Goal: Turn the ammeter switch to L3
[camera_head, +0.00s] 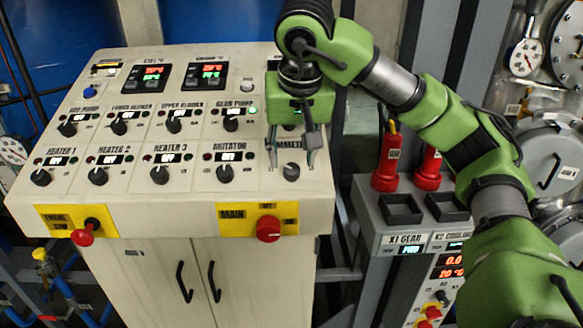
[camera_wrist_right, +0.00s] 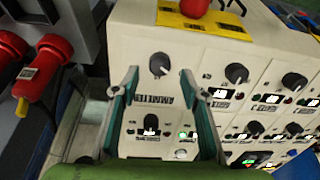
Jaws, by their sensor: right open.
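The ammeter switch (camera_head: 291,171) is a round dark knob at the right end of the lower knob row on the cream control panel (camera_head: 205,200). It also shows in the right wrist view (camera_wrist_right: 159,65), beyond the fingertips, beside the upside-down "AMMETER" label (camera_wrist_right: 172,101). My right gripper (camera_head: 291,162) is open and empty, pointing down at the panel, with one finger on each side of the knob in the picture. The fingers appear apart from the knob. The gripper partly hides the label in the head view. The switch's position marks are too small to read. My left gripper is not in view.
The agitator knob (camera_head: 225,173) sits left of the ammeter switch. A red main switch (camera_head: 269,228) on a yellow plate is just below it. Red emergency-style bottles or plugs (camera_head: 385,165) stand on a grey unit at the right. Double cabinet doors lie under the panel.

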